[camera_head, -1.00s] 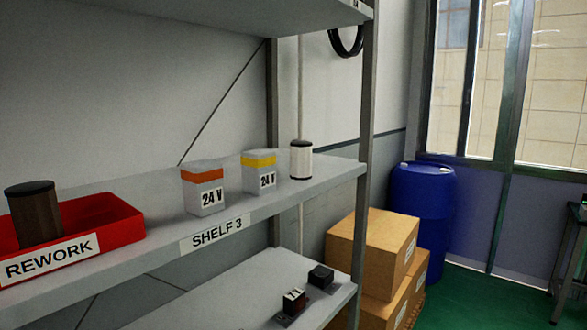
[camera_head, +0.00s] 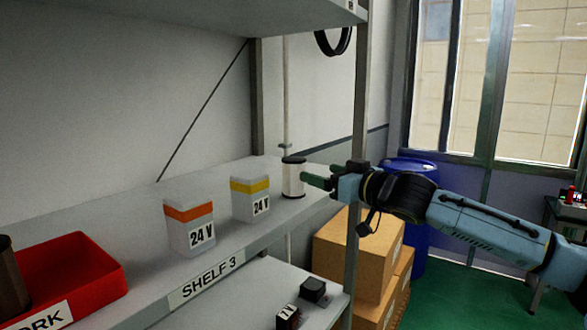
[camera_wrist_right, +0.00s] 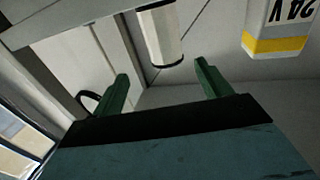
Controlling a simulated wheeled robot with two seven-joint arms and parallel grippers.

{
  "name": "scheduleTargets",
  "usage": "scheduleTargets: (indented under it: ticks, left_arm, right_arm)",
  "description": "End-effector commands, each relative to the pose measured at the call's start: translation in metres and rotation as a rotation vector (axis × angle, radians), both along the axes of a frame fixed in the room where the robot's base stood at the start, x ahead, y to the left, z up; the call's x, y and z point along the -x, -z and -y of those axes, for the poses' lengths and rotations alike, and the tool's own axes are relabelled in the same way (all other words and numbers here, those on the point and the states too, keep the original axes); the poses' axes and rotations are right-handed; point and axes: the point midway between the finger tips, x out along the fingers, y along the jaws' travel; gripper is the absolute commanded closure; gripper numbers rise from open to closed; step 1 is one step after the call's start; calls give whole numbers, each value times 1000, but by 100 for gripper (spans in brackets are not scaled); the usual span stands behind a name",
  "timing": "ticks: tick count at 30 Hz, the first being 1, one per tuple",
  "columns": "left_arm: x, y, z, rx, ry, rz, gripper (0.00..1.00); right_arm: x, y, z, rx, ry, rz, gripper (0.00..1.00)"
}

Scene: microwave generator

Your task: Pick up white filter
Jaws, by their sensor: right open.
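The white filter (camera_head: 293,177), a white cylinder with dark end caps, stands upright near the right end of the shelf marked SHELF 3. My right gripper (camera_head: 310,176) comes in from the right, just beside the filter, with its green fingers pointing at it. In the right wrist view the two green fingers (camera_wrist_right: 163,82) are apart, and the filter (camera_wrist_right: 160,35) shows beyond the tips, roughly between them. The gripper is open with nothing held. The gap between the fingertips and the filter is small. My left gripper is not in view.
A yellow-banded 24 V box (camera_head: 250,200) stands left of the filter, with an orange-banded 24 V box (camera_head: 189,227) further left. A red REWORK tray (camera_head: 75,268) is at far left. The shelf post (camera_head: 359,110) stands close to my right gripper.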

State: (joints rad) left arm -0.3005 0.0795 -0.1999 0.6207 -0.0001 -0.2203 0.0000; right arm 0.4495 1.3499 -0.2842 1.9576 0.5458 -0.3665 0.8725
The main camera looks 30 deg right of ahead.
Motion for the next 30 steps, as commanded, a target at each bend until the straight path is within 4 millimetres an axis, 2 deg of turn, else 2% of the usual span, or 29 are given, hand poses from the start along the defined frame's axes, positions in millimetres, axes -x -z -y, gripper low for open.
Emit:
scheduleTargets:
  ticks: [1,7,12,19,24,30]
  left_arm:
    - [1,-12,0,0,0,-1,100]
    - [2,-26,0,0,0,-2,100]
    - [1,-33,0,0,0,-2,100]
    - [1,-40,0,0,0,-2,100]
    - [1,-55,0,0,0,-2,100]
    - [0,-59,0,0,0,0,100]
  right_arm:
    - [-6,-7,-4,-3,-5,2,23]
    - [-34,-5,-8,0,-3,2,23]
    - [-53,-2,-10,0,-1,1,23]
    - [-65,-2,-15,1,-2,0,23]
    - [-90,-7,-27,1,-3,1,23]
    - [-106,-3,-27,3,-2,0,23]
